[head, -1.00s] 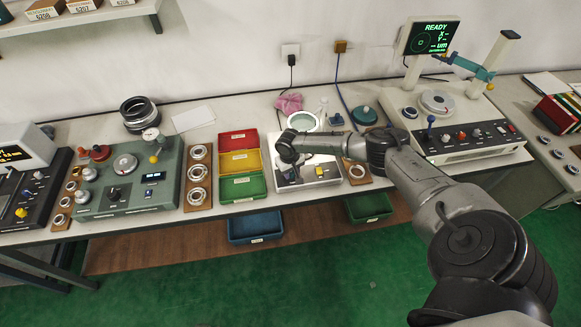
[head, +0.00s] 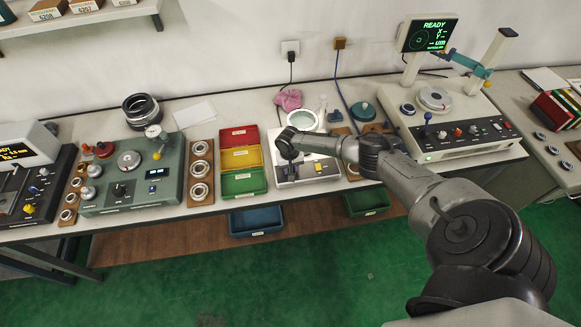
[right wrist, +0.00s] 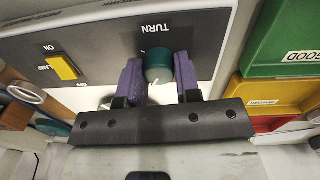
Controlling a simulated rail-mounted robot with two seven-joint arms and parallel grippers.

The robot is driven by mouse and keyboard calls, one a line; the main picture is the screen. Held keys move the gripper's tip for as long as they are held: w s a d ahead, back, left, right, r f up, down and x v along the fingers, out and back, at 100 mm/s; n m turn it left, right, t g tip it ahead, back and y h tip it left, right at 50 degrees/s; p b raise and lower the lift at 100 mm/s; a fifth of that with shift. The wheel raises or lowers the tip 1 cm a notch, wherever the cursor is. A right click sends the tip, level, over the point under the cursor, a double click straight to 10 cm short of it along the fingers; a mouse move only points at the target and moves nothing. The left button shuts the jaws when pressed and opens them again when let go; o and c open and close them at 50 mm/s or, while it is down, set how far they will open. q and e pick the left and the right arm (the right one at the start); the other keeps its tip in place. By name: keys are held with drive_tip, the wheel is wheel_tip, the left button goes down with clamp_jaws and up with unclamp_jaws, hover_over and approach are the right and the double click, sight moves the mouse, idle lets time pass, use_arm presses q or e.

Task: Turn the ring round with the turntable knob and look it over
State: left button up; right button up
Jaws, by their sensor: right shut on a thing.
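The inspection station (head: 308,172) is a pale box on the bench with a round magnifier lens (head: 302,120) at its back. The right wrist view shows its panel (right wrist: 100,50), with a teal knob (right wrist: 157,68) under the word TURN and a yellow switch (right wrist: 62,68). My right gripper (right wrist: 158,62) has its purple fingers on both sides of the knob and is shut on it. In the head view my right arm hides the knob and part of the station. I cannot make out a ring under the lens. My left gripper is not in view.
Red, yellow and green bins (head: 241,182) stand just left of the station. A board with several rings (head: 200,170) lies beyond them. A green gauge (head: 128,185) stands further left. A measuring machine with a READY screen (head: 428,35) is at right.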

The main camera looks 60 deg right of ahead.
drive_tip(key=o, duration=0.9)
drive_tip(key=shift+o, duration=0.2)
drive_tip(key=shift+r, duration=0.15)
wheel_tip(320, 180, up, 14)
drive_tip(key=p, duration=0.2)
drive_tip(key=shift+w+a+f, duration=0.2)
